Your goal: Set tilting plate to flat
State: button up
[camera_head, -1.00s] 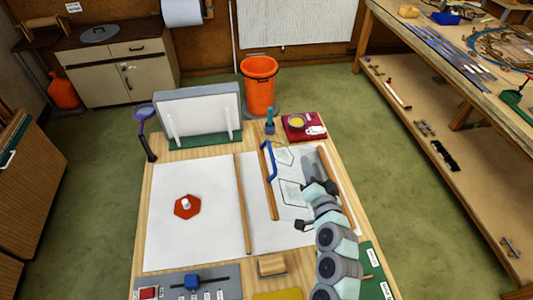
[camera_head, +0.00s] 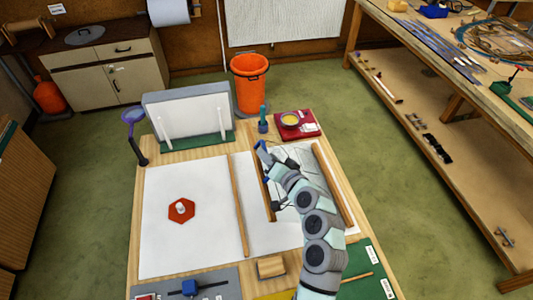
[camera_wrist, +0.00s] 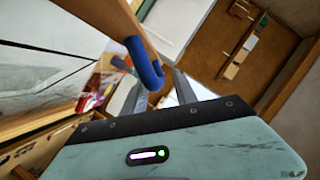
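A sheet with line drawings lies between two wooden strips on the right of the bench. The left strip (camera_head: 267,194) carries a blue handle (camera_head: 262,150). The plate under the sheet (camera_head: 308,160) may be the tilting plate; its angle is hard to tell. In the wrist view the blue handle (camera_wrist: 145,62) curves off the wooden strip, close to the fingertips. My gripper (camera_wrist: 157,85) is open, its two fingers apart with nothing visible held between them.
A grey-white upright panel on a green base (camera_head: 200,141) stands at the bench's back. A red tray (camera_head: 309,133) and a blue-green holder (camera_head: 263,120) are near the handle. A white sheet with a red hexagon (camera_head: 180,211) lies left. An orange bin (camera_head: 249,85) stands behind.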

jog(key=shift+w+a+f, duration=0.2)
jog(key=shift+w+a, duration=0.15)
jog(key=shift+w, duration=0.25)
jog(key=shift+c, duration=0.2)
grip_shut()
dwell(0.9)
